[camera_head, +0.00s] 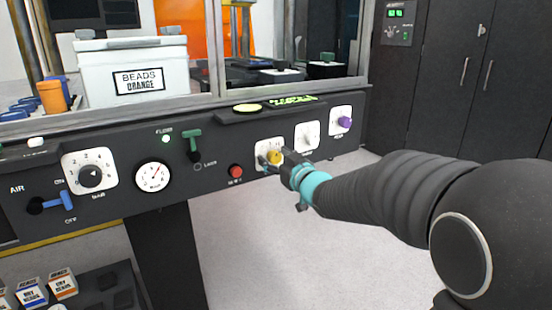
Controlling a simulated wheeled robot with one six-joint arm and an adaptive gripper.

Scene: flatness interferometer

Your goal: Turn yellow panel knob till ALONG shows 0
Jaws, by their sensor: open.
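The yellow knob (275,157) sits on a white plate (262,147) on the dark front panel. My gripper (268,162) is at this knob, with dark fingers in front of and beside it. The jaws are open; I cannot tell whether a finger touches the knob. The fingers hide part of the plate and its markings. A display with green characters (293,100) stands on the ledge above the knob; its text is too small to read, so I cannot tell the ALONG value.
A white knob (308,136) and a purple knob (345,122) sit close by on the right. A red button (236,171), green lever (192,143), round gauge (153,177) and blue lever (62,201) are to the left.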

